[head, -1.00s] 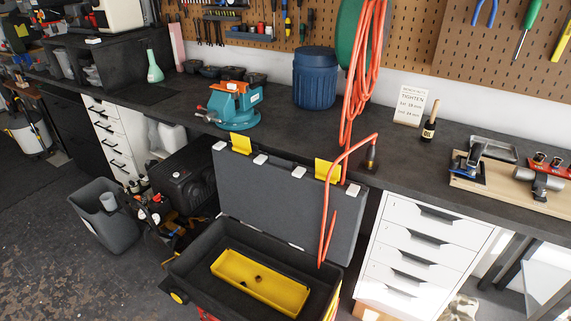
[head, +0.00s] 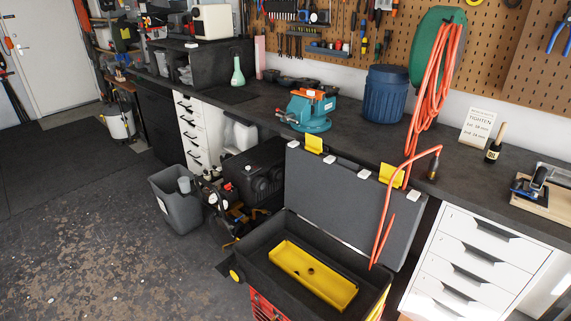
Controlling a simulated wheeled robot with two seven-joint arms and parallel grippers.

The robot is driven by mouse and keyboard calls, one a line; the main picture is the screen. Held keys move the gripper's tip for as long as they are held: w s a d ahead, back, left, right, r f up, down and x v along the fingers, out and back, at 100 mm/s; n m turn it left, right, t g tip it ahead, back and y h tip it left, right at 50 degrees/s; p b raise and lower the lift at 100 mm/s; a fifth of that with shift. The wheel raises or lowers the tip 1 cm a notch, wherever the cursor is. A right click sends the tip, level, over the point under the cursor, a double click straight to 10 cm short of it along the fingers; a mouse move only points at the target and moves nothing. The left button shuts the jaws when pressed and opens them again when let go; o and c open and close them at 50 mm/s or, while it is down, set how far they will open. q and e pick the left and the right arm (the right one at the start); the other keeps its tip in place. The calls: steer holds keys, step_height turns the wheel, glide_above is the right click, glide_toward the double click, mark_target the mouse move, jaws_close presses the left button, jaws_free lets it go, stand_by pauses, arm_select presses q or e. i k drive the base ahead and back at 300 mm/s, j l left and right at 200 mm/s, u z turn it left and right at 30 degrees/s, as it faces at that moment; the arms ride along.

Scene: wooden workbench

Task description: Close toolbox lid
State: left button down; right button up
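The toolbox (head: 259,262) stands on the floor in front of the workbench, at the lower middle of the head view. Its body is black over a red lower part, with a yellow tray (head: 312,276) inside. Its dark grey lid (head: 335,205) stands open, upright at the back against the bench front, with two yellow latches (head: 314,144) and white clips along the top edge. An orange hose hangs in front of the lid's right part. Neither of my grippers shows in the head view.
The dark workbench (head: 350,134) runs behind the toolbox, with a teal vise (head: 309,112) and a blue barrel (head: 385,94) on it. White drawers (head: 470,265) stand to the right. A grey bin (head: 178,205) stands to the left. The floor at lower left is open.

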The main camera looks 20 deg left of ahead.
mark_target(345, 199)
steer(key=k+z, duration=0.2)
steer(key=z, duration=0.95)
steer(key=j+z, duration=0.25)
steer(key=j, duration=1.95)
